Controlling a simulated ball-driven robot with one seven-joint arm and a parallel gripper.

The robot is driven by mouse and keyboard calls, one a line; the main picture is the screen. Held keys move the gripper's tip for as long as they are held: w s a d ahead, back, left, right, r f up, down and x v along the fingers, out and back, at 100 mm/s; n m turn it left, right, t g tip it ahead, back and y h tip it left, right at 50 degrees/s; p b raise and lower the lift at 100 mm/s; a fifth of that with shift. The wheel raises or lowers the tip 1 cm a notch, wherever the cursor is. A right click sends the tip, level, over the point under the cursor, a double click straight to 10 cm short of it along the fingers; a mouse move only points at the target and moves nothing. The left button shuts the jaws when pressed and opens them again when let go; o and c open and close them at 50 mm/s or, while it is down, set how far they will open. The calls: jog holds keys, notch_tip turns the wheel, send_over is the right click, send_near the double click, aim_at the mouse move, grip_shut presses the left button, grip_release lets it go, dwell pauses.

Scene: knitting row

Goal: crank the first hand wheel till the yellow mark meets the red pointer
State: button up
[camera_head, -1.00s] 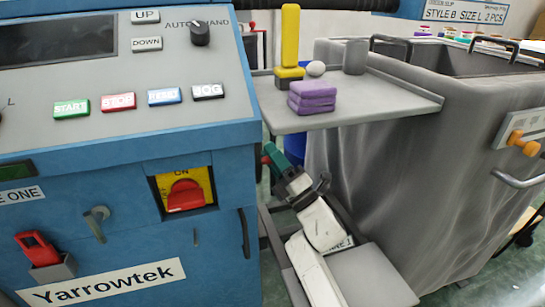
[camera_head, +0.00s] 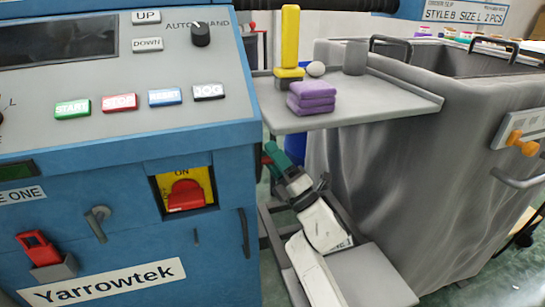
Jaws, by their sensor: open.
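My gripper (camera_head: 272,158) is at the right side of the blue machine, below the grey shelf, at the end of my white arm. Its green end tilts up and to the left, and a small bit of red shows beside it at the machine's edge. The fingertips are small and partly hidden, and the jaws are open. I cannot tell whether they touch anything. No hand wheel, yellow mark or red pointer can be made out clearly; the machine's side face is turned away from view.
The blue machine (camera_head: 110,225) fills the left, with a red switch (camera_head: 186,195) on its front. The grey shelf (camera_head: 385,105) carries folded purple cloth (camera_head: 312,97), a yellow upright piece (camera_head: 290,35) and a grey cylinder (camera_head: 355,56). A large grey bin (camera_head: 400,190) stands at right.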

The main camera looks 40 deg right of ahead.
jog(key=s+d+f+p, duration=0.1)
jog(key=s+p, duration=0.1)
jog(key=s, duration=0.5)
jog(key=s+d+p, duration=0.1)
jog(key=s, duration=0.6)
jog(key=shift+d+f+p, duration=0.25)
jog(key=shift+f+p, duration=0.1)
jog(key=shift+p, duration=0.05)
jog(key=shift+c, duration=0.3)
